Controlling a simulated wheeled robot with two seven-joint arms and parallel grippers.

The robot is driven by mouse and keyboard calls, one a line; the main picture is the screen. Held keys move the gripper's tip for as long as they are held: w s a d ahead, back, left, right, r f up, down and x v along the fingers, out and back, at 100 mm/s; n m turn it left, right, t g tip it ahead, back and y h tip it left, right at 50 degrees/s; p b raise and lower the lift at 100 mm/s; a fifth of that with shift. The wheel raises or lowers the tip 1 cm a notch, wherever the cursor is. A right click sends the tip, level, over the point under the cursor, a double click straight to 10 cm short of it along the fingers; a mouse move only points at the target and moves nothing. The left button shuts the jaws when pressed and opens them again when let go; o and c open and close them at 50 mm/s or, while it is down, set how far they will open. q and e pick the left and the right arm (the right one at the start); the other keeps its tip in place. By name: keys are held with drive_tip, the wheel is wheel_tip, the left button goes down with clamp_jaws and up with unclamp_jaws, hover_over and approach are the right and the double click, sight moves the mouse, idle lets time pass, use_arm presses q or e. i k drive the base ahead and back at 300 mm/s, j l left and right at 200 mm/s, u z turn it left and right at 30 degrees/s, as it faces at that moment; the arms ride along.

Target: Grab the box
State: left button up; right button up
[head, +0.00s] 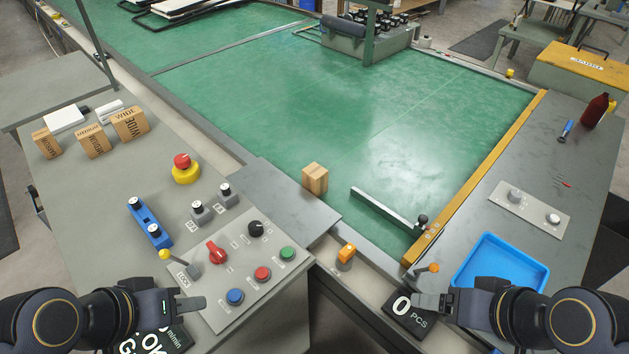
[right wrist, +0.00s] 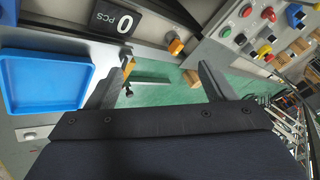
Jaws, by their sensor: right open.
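A small light-brown box (head: 314,178) stands on the green belt near its front edge, beside a grey metal plate. It also shows in the right wrist view (right wrist: 192,77), beyond and between my spread fingers. My right gripper (head: 425,301) is at the lower right, over the counter display, well short of the box. In the right wrist view its two fingers (right wrist: 160,78) stand wide apart with nothing between them. My left gripper (head: 192,303) is at the lower left above the control panel. It is seen side-on, so its finger gap is hidden. Neither gripper touches the box.
A grey guide bar (head: 388,208) lies on the belt right of the box. Wooden blocks, including one marked WIDE (head: 130,124), stand on the left table. A control panel (head: 240,262) with buttons is front left. A blue tray (head: 500,270) is at right.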

sight(45, 139)
drive_tip(key=k+u, duration=0.1)
drive_tip(key=u, duration=3)
drive_tip(key=i+j, duration=0.1)
drive_tip(key=j, duration=0.2)
drive_tip(key=i+j+u, duration=0.1)
drive_tip(key=j, duration=0.25)
drive_tip(key=i+j, duration=0.1)
drive_tip(key=j, duration=0.2)
drive_tip(key=i+j+u, duration=0.15)
drive_tip(key=j, duration=0.15)
drive_tip(key=i+j+z, duration=0.45)
drive_tip(key=i+j, duration=0.15)
drive_tip(key=i+l+z, duration=0.1)
drive_tip(key=i+z, duration=0.65)
drive_tip(key=i+j+z, duration=0.2)
drive_tip(key=i+z, duration=0.2)
drive_tip(key=i, duration=0.15)
drive_tip(key=i+z, duration=0.25)
drive_tip(key=i, duration=1.2)
